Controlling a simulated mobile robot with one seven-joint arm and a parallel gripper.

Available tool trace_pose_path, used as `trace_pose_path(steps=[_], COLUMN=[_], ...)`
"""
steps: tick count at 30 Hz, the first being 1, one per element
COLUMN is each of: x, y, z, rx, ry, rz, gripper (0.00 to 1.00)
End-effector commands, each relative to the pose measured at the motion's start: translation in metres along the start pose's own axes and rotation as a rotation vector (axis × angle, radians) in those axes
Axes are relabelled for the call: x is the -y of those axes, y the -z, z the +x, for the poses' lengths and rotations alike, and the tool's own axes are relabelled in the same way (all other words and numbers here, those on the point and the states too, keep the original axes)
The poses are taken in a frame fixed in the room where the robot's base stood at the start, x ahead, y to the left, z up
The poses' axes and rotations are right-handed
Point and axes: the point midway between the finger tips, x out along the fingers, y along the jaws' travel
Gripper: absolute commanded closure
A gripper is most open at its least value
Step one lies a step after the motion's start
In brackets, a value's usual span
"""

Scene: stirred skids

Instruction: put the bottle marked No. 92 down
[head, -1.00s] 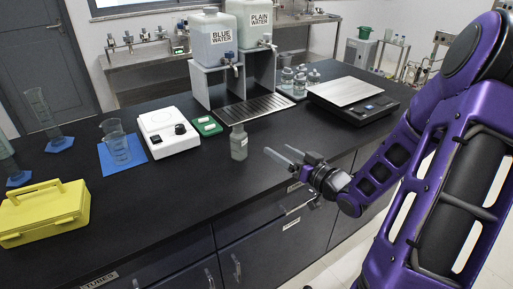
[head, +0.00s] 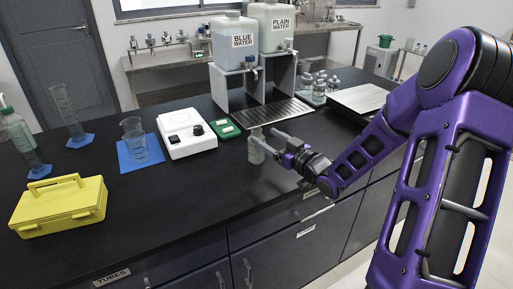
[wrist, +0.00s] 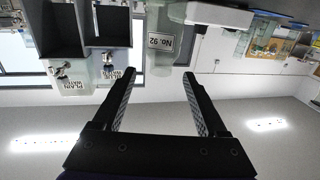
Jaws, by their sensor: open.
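The bottle marked No. 92 (head: 256,152) is a small grey-green translucent bottle standing upright on the black bench, in front of the drip grille. In the wrist view, which is upside down, the bottle (wrist: 160,62) shows at the top with its "No. 92" label readable. My gripper (head: 263,139) is open, its fingertips close to the bottle's upper part in the head view. In the wrist view my gripper's two fingers (wrist: 158,75) are spread apart, with the bottle lined up between their tips. I see no grip on it; whether a finger touches it I cannot tell.
A white stirrer (head: 187,132) and a green tray (head: 225,129) stand left of the bottle. The blue water tank (head: 236,45) and plain water tank (head: 280,28) stand behind. A balance (head: 357,99) is at the right. The bench (head: 190,190) is clear in front.

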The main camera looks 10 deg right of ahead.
Motion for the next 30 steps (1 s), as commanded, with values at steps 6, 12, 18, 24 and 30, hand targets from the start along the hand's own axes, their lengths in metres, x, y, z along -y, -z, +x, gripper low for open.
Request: trace_pose_path(steps=[6, 12, 18, 24, 30], x=[0.003, 0.003, 0.002, 0.002, 0.002], y=[-0.002, -0.002, -0.002, -0.002, -0.002], z=[0.026, 0.050, 0.053, 0.052, 0.052], rx=[-0.001, -0.002, -0.001, -0.001, -0.001], ry=[0.003, 0.000, -0.002, -0.002, -0.002], rz=[0.002, 0.001, 0.001, 0.001, 0.001], gripper=[0.25, 0.25, 0.25, 0.48, 0.84])
